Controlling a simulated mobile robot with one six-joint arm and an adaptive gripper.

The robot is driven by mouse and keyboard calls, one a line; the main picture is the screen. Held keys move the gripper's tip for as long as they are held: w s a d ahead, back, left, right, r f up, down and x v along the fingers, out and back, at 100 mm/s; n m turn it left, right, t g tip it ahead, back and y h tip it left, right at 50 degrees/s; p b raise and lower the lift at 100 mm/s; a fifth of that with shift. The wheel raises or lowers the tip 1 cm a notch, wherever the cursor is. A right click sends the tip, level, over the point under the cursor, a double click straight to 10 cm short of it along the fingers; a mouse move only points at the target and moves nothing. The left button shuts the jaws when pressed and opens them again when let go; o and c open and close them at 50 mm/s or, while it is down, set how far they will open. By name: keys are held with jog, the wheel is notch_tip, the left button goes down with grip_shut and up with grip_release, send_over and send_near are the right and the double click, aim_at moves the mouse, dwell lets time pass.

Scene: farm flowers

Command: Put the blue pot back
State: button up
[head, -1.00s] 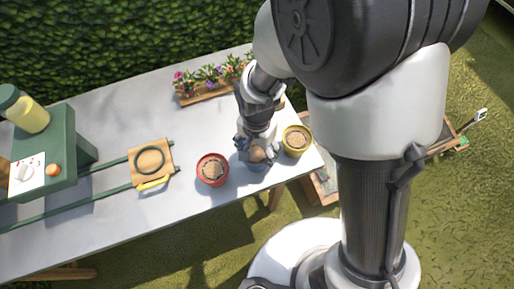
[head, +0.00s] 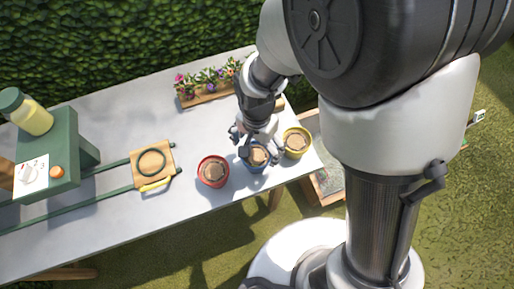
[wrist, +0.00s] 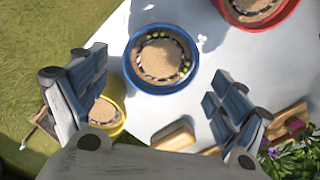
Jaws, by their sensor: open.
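The blue pot (head: 257,168), filled with brown soil, stands upright on the grey table between the red pot (head: 212,171) and the yellow pot (head: 297,142). In the wrist view the blue pot (wrist: 161,88) shows whole, with small yellow-green and dark bits ringed around its soil. My gripper (head: 256,142) is open and empty, just behind and above the blue pot. In the wrist view its fingers (wrist: 158,75) are spread wide on either side, apart from the pot. The red pot (wrist: 257,22) and part of the yellow pot (wrist: 104,122) also show there.
A wooden flower tray (head: 207,94) lies at the table's back edge. A wooden board with a green ring (head: 152,165) sits on green rails at left, near a green machine (head: 58,160). The table's right edge is close to the yellow pot.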

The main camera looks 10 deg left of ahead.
notch_tip(320, 180, up, 9)
jog(key=p, duration=0.3)
jog(key=d+r+n+t, duration=0.2)
jog(key=d+r, duration=0.8)
jog(key=r, duration=0.1)
jog(key=s+d+r+n+t, duration=0.2)
jog(key=s+d+r, duration=0.4)
jog(key=s+d, duration=0.3)
jog(key=shift+s+d+r+n+t, duration=0.2)
jog(key=shift+s+d+n+t, duration=0.15)
jog(key=shift+d, duration=0.3)
